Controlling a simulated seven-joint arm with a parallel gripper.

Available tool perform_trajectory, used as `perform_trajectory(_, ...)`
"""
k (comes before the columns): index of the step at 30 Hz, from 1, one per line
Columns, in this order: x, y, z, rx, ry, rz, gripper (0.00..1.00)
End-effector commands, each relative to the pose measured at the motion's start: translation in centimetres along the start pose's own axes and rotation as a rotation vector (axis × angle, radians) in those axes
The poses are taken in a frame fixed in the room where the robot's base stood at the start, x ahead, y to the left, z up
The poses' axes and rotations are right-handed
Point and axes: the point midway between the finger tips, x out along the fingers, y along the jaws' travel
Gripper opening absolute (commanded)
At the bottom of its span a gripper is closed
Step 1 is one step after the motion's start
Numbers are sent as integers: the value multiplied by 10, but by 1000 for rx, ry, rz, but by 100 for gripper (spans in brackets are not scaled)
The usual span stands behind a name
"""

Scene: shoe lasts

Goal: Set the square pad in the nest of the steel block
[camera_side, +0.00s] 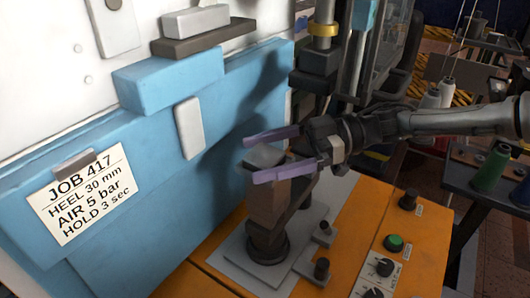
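A pale grey square pad (264,156) lies flat at the top of a dark brownish block (266,200) on a post. My gripper (262,158) comes in from the right, with one purple finger on the far side of the pad and one on the near side. The fingers are well apart with the pad between their tips. I cannot tell whether they touch it. The near finger hides the pad's lower edge and the block's top, so I cannot see the nest or whether the pad rests in it.
The post stands on a grey plate (240,257) on an orange bench (418,238) with a green button (394,243) and knobs. A blue panel (105,190) with a job card (84,196) rises at left. Thread spools (490,168) stand at right.

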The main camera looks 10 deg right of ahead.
Motion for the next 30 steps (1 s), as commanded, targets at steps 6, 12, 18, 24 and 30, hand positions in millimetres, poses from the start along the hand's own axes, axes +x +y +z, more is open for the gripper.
perform_trajectory(6,-1,0,-4,-2,1,0,100)
perform_trajectory(12,-28,1,-4,-1,0,5,100)
perform_trajectory(18,-70,1,-4,0,0,6,100)
perform_trajectory(24,-104,1,-3,1,0,4,100)
perform_trajectory(30,-119,0,-4,-1,0,1,100)
